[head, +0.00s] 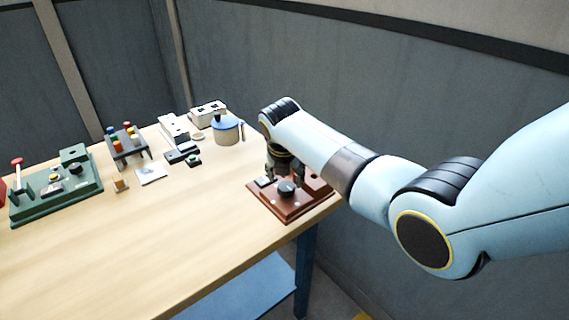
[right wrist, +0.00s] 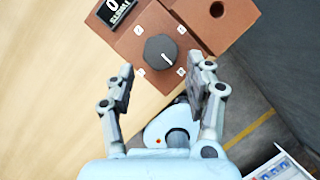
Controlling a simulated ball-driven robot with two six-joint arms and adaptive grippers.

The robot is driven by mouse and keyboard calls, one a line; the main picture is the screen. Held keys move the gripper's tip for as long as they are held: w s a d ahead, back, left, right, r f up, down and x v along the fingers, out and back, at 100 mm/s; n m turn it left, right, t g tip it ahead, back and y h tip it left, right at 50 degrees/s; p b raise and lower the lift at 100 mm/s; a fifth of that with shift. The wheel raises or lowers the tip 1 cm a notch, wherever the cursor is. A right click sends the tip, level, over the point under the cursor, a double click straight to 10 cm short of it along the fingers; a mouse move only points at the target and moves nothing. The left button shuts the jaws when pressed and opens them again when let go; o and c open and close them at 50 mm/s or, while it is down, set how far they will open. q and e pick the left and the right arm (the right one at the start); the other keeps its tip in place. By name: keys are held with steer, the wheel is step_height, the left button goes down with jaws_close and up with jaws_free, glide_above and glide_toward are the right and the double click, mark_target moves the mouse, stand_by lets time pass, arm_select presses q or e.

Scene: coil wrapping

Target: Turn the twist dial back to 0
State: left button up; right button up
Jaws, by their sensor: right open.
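The twist dial (right wrist: 161,51) is a dark round knob on a reddish-brown board (right wrist: 130,50), with small white labels around it. Its white pointer line points to the lower right, toward one label. A black display (right wrist: 117,9) on the board shows a large 0 above smaller text I cannot read. In the head view the dial (head: 287,189) sits at the front of the board (head: 263,203). My right gripper (right wrist: 166,72) is open, its fingers on either side of the dial and apart from it; in the head view it (head: 284,171) is just behind the dial. My left gripper is not in view.
The board sits near the table's right edge. A blue-lidded pot (head: 227,130), white devices (head: 174,130), a rack of coloured pegs (head: 128,145) and a green board (head: 60,190) stand farther left. The table's front (head: 150,245) is clear. A wall rises behind.

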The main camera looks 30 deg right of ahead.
steer(key=v, duration=0.6)
steer(key=shift+r, duration=0.2)
steer(key=shift+f, duration=0.1)
steer(key=s+f+m+g+b, duration=0.15)
steer(key=s+f+b, duration=0.5)
steer(key=f, duration=0.65)
steer(key=s+f+m+g+b, duration=0.1)
steer(key=s+f+g+b, duration=0.15)
steer(key=s+f, duration=0.85)
steer(key=s+f+m+g+b, duration=0.1)
steer(key=s+f+b, duration=0.55)
steer(key=f, duration=0.75)
steer(key=s+a+f+m+t+y+b, duration=0.1)
steer(key=s+f+m+b, duration=0.3)
steer(key=s+f+m, duration=0.7)
steer(key=s+a+f+m+t+y+b, duration=0.1)
steer(key=s+f+m+b, duration=0.4)
steer(key=s+f+m, duration=0.7)
steer(key=s+m, duration=0.1)
steer(key=s, duration=0.3)
steer(key=shift+s+f, duration=0.25)
steer(key=shift+s, duration=0.15)
